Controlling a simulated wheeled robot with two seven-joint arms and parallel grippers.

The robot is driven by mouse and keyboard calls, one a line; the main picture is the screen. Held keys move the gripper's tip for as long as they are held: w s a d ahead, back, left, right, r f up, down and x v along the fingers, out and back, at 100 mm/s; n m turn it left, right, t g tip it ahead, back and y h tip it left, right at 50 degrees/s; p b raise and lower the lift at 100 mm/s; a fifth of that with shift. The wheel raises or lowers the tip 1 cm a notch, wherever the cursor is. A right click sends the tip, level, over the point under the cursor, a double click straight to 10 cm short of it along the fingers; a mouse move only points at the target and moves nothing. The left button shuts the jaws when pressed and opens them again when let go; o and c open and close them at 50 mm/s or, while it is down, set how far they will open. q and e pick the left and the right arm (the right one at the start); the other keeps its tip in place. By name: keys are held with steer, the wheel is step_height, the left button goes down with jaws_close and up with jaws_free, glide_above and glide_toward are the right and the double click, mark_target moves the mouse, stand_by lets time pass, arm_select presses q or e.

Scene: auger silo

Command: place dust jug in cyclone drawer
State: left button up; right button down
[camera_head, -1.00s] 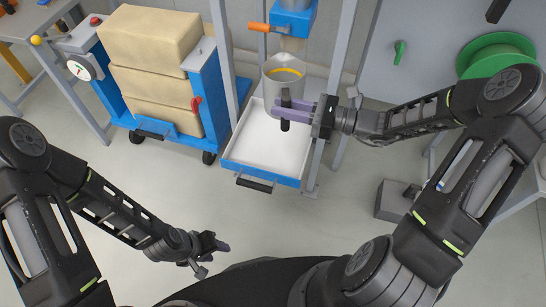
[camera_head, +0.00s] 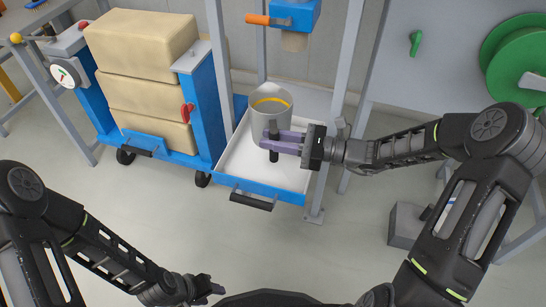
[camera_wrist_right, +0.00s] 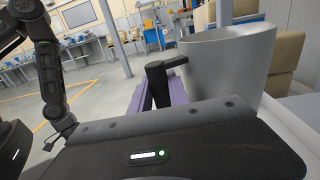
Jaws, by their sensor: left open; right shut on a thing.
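The dust jug (camera_head: 268,117) is a light grey cup with a yellow band inside and a black handle. My right gripper (camera_head: 274,142) is shut on the jug's black handle. In the right wrist view the jug (camera_wrist_right: 226,62) stands upright beside the purple fingers (camera_wrist_right: 160,88). The jug is over the back part of the cyclone drawer (camera_head: 232,172), a white tray with a blue front and black pull. I cannot tell whether its base touches the tray floor. My left gripper (camera_head: 208,290) is open and empty, low over the floor.
The blue cyclone outlet (camera_head: 294,14) with an orange lever (camera_head: 262,19) hangs above the drawer between grey posts (camera_head: 345,90). A blue cart with tan blocks (camera_head: 145,85) stands to the left. A green reel (camera_head: 525,60) is at the right. Floor in front is clear.

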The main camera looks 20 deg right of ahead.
mark_target(273, 156)
step_height(273, 156, down, 6)
steer(key=b, duration=0.2)
steer(key=shift+b, duration=0.3)
steer(key=shift+f+b, duration=0.9)
steer(key=shift+f, duration=1.15)
steer(key=c, duration=1.3)
jaws_free()
steer(key=shift+o, duration=0.2)
